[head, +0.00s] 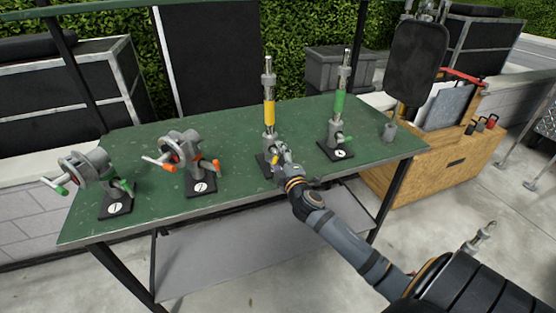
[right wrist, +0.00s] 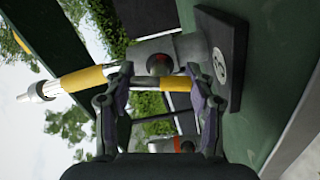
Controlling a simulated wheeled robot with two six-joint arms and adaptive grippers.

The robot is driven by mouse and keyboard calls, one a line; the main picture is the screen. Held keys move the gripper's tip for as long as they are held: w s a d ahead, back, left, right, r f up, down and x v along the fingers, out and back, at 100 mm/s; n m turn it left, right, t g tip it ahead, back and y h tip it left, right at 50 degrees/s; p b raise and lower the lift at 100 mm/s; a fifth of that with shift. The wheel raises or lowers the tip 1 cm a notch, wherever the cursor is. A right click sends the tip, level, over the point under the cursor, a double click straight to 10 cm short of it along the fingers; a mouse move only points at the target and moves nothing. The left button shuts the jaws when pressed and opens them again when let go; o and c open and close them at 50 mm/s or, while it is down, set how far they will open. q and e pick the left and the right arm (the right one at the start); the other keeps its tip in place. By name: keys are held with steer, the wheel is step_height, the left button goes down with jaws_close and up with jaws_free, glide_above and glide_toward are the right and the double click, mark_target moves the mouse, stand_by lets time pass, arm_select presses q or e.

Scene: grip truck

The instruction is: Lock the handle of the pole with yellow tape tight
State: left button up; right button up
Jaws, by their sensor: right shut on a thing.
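The pole with yellow tape (head: 269,113) stands upright in a grey clamp on a black base, third from the left on the green table. In the right wrist view the pole (right wrist: 80,80) lies sideways, with the clamp and its numbered base (right wrist: 222,60) beyond the fingers. My right gripper (head: 281,153) is at the clamp, low on its front side. In the right wrist view its fingers (right wrist: 160,78) are closed around the clamp's yellow-banded handle (right wrist: 177,84). The handle is mostly hidden in the head view. My left gripper is out of view.
A green-taped pole (head: 340,103) in a clamp stands to the right on the green table (head: 235,178). Two clamps without poles, orange-handled (head: 182,150) and green-handled (head: 88,172), stand to the left. A wooden cart (head: 440,165) is beyond the table's right end.

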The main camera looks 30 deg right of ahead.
steer(key=m+b, duration=0.1)
steer(key=m, duration=0.2)
steer(key=m+b, duration=0.1)
steer(key=m, duration=0.2)
steer(key=shift+f+m, duration=0.2)
steer(key=shift+m, duration=0.1)
steer(key=m+b, duration=0.1)
steer(key=m, duration=0.4)
steer(key=shift+m+b, duration=0.3)
steer(key=shift+b, duration=0.05)
steer(key=o, duration=1.2)
steer(key=shift+a+r, duration=0.1)
steer(key=shift+s, duration=0.2)
steer(key=v, duration=1.1)
steer(key=shift+s+a, duration=0.2)
steer(key=shift+s, duration=0.05)
